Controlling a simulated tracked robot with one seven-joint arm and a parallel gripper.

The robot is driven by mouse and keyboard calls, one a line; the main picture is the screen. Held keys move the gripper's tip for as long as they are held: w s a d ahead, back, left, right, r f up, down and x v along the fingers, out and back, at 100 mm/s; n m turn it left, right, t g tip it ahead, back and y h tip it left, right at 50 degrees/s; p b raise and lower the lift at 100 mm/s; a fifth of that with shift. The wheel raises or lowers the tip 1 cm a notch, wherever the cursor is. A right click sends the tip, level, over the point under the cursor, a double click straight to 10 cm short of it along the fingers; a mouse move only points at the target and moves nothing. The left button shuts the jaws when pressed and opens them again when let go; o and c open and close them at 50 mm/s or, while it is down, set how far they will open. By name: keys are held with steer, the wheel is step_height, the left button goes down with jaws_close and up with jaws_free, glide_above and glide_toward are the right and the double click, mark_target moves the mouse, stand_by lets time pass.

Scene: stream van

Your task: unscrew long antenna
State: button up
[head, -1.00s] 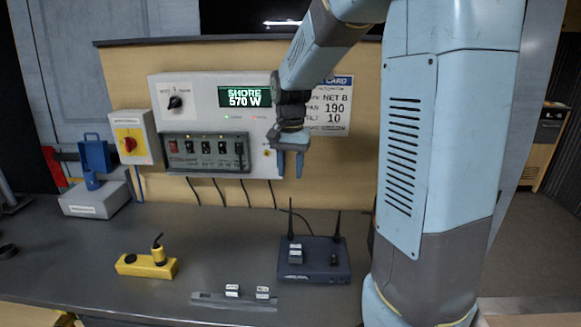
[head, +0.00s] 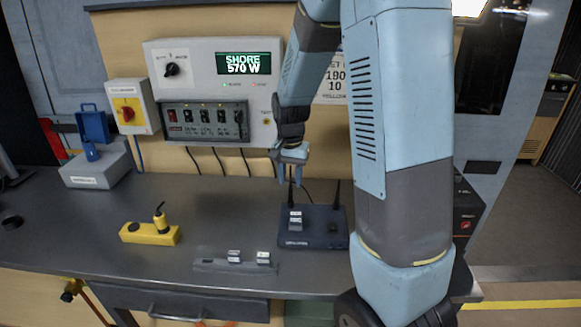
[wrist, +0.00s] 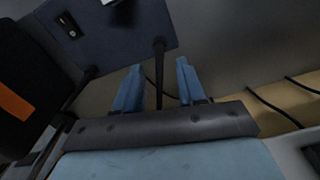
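The dark blue router box (head: 318,240) stands on the bench with two thin black antennas. The left antenna (head: 290,192) looks the longer; the right antenna (head: 337,195) looks shorter. My gripper (head: 289,176) is just above the router's left side, fingers pointing down around the upper part of the left antenna. In the wrist view my gripper (wrist: 159,82) is open, with one antenna (wrist: 159,72) standing between the two blue fingers and a visible gap on each side. The router (wrist: 115,45) shows at the top left there.
A grey rail (head: 215,265) with white-labelled blocks lies in front of the router. A yellow block (head: 145,234) with a black-topped plug is further left. The power panel (head: 210,90) hangs behind, its cables running down. The bench between is clear.

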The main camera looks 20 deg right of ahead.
steer(key=shift+f, duration=0.3)
jaws_close()
stand_by(0.3)
stand_by(0.5)
